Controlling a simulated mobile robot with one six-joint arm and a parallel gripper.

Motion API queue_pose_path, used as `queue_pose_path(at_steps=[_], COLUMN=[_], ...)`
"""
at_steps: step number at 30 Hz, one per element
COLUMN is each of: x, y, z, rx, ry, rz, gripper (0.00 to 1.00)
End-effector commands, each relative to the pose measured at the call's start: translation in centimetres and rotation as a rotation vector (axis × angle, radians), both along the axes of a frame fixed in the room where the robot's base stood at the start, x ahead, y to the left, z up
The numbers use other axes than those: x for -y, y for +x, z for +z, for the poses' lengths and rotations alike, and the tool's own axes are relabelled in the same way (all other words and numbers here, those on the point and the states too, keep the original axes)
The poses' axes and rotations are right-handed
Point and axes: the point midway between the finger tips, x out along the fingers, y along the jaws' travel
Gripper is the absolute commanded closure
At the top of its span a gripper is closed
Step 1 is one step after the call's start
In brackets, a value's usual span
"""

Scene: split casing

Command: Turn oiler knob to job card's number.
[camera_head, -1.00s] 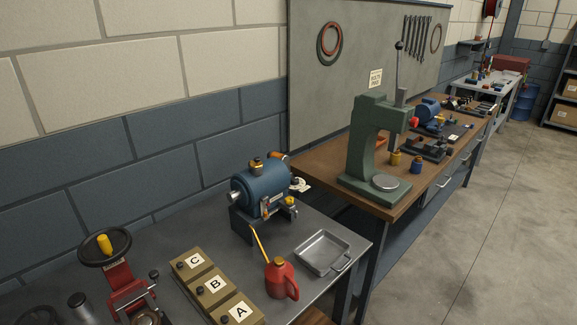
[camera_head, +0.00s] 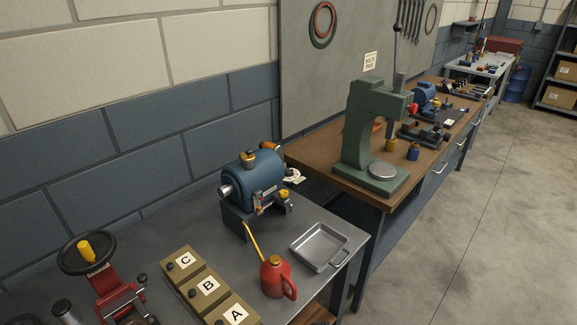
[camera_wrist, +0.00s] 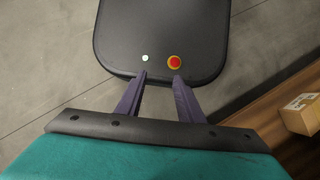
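A blue cylindrical casing (camera_head: 262,176) stands on a dark mount at the back of the near grey bench in the head view. A yellow-topped fitting (camera_head: 249,156) sits on top, and a small yellow knob-like part (camera_head: 284,194) is at its lower right. I cannot tell which is the oiler knob; no dial marks are readable. A white card or tag (camera_head: 293,176) lies by the casing's right end, its writing too small to read. My gripper (camera_wrist: 159,77) shows only in the wrist view, with two purple fingers apart and nothing between them, away from the bench.
On the near bench are a red oil can (camera_head: 276,278), a metal tray (camera_head: 319,247), boxes lettered A, B and C (camera_head: 208,288), and a red device with a black handwheel (camera_head: 88,252). A green press (camera_head: 366,135) stands on the wooden bench behind. Floor at right is clear.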

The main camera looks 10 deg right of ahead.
Motion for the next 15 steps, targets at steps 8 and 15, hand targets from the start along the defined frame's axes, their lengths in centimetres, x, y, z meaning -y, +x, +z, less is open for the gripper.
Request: queue_pose_path(at_steps=[8,15], x=[3.8,10.9], y=[6.0,14.0], z=[0.5,2.6], rx=[0.109,0.264], ry=[-0.019,-0.075], rz=[0.001,0.008], gripper=[0.66,0.66])
